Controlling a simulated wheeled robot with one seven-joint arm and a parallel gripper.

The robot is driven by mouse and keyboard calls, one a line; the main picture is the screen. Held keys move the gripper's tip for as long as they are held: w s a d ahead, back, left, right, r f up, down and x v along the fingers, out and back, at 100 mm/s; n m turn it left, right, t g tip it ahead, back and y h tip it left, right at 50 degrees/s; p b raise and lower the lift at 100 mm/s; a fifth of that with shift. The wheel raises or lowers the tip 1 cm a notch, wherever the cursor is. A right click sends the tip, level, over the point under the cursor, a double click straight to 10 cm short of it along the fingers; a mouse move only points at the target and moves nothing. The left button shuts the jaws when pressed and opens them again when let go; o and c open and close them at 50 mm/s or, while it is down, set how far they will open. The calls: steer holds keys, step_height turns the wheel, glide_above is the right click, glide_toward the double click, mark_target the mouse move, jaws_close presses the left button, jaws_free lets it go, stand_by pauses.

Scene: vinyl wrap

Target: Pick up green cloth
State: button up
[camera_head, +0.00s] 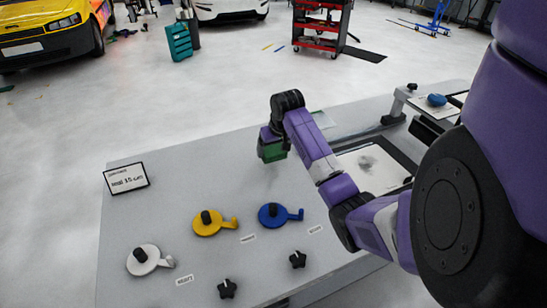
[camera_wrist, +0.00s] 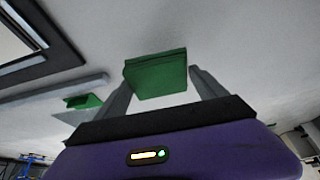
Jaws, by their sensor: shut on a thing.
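The green cloth (camera_wrist: 156,74) looks like a thick folded pad. In the wrist view it sits between the two grey fingers of my gripper (camera_wrist: 160,78), which is shut on it. In the head view the green cloth (camera_head: 272,152) shows just under my gripper (camera_head: 270,143), over the back middle of the grey table. It seems to be held above the tabletop, but the gap is hard to judge. My wrist hides part of the cloth in the head view.
The grey table (camera_head: 150,205) carries a white handle (camera_head: 145,260), a yellow handle (camera_head: 210,223), a blue handle (camera_head: 275,215), two black knobs and a sign (camera_head: 126,178). A framed panel (camera_head: 375,170) lies right of my gripper. Another green piece (camera_wrist: 85,101) shows in the wrist view.

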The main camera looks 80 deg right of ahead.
mark_target(273, 151)
step_height(273, 151, up, 16)
steer(key=b, duration=0.1)
steer(key=shift+f+b, duration=0.15)
steer(key=shift+b, duration=0.15)
